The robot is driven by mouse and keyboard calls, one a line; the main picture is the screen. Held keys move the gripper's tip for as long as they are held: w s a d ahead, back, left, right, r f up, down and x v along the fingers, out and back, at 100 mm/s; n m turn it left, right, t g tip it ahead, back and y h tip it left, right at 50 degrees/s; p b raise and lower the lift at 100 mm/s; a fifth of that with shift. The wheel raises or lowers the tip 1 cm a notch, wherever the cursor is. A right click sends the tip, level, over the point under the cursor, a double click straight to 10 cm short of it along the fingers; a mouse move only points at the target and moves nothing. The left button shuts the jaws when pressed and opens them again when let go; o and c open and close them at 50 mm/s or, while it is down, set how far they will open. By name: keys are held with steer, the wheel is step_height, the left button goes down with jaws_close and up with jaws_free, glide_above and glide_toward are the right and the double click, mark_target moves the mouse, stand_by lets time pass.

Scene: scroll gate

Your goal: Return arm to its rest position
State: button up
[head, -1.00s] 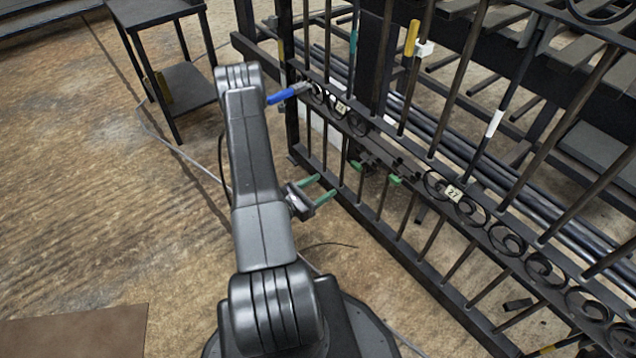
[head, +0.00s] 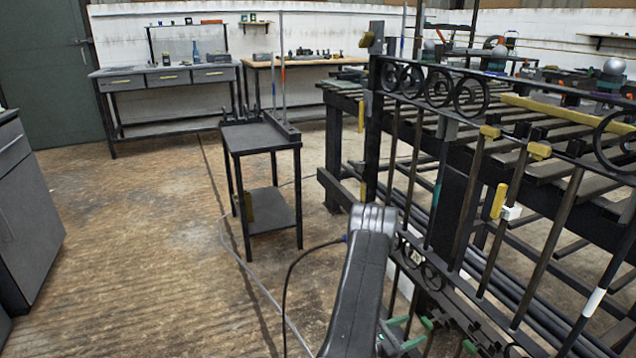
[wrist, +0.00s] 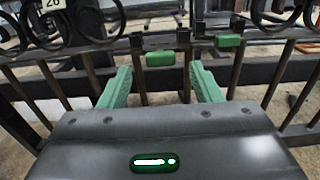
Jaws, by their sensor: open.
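My gripper (wrist: 160,88) is open in the wrist view, with its two green fingers apart and nothing between them. In the head view my gripper (head: 401,335) shows at the bottom edge, beside the lower bars of the black scroll gate (head: 436,82). The gate also fills the wrist view (wrist: 100,43), beyond the fingertips. A green block (wrist: 160,59) shows on the gate past the gap between the fingers, and another green block (wrist: 229,41) is to its right. I cannot tell the exact gap between fingers and gate.
A small black side table (head: 260,137) stands left of the gate. A cable lies on the floor beside it. A grey cabinet (head: 28,215) is at the far left, and workbenches (head: 165,80) line the back wall. The floor at left centre is clear.

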mark_target(425, 323)
steer(key=shift+b+x, duration=0.45)
steer(key=shift+x, duration=2.75)
